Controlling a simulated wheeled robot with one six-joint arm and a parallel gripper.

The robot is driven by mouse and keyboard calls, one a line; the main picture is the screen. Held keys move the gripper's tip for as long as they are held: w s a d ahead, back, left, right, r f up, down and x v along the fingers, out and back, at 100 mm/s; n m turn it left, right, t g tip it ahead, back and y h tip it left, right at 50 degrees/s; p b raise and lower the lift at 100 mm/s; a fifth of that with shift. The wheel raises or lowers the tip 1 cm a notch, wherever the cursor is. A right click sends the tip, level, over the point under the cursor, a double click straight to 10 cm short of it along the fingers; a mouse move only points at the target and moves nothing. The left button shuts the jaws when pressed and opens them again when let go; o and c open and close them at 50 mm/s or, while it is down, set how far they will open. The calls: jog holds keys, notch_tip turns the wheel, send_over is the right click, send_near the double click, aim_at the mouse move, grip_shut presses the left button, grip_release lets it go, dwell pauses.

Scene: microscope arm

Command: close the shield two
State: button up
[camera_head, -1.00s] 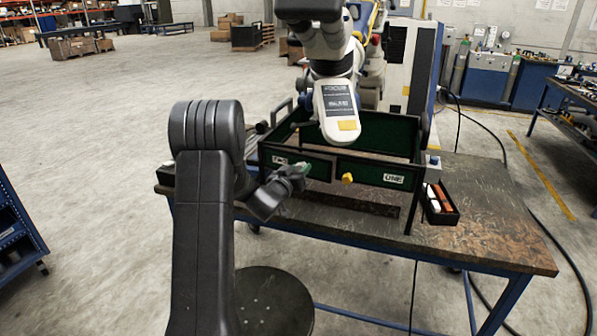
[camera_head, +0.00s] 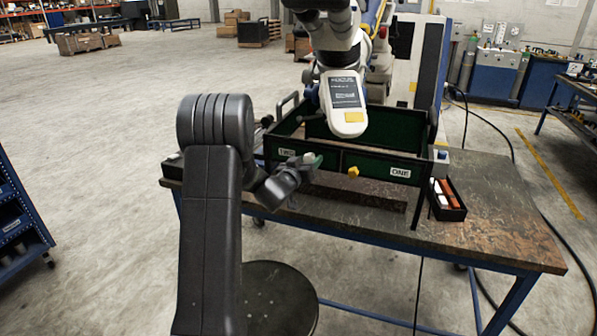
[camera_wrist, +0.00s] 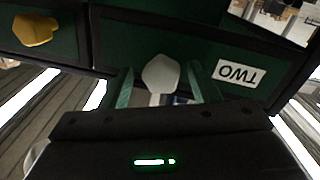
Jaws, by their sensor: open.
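Shield two is a dark green panel in a black frame, with a white TWO label (camera_head: 287,153), on the front left of the boxed enclosure. In the wrist view the TWO label (camera_wrist: 240,73) is upside down, right of a pale grey knob (camera_wrist: 161,73) on the panel. My gripper (camera_head: 311,163) is at the front of this panel. In the wrist view its green-sided fingers (camera_wrist: 158,90) are open, one on each side of the knob. I cannot tell whether they touch it. How far the panel stands ajar is unclear.
Shield one (camera_head: 377,169), with a yellow knob (camera_head: 353,171), adjoins on the right. The white microscope head (camera_head: 345,103) hangs above the enclosure. A black tray (camera_head: 452,213) stands at the right on the workbench (camera_head: 500,225). A round stool (camera_head: 275,300) is in front.

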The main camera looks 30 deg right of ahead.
jog(key=b+v, duration=0.2)
jog(key=v, duration=1.1)
jog(key=shift+d, duration=0.2)
jog(key=p+x, duration=0.2)
jog(key=x, duration=1.1)
jog(key=shift+w+d+r+p, duration=0.1)
jog(key=shift+w+d+p, duration=0.1)
jog(key=shift+w+p, duration=0.1)
jog(key=shift+s+a+p, duration=0.25)
jog(key=shift+a+p, duration=0.05)
jog(key=shift+a, duration=0.25)
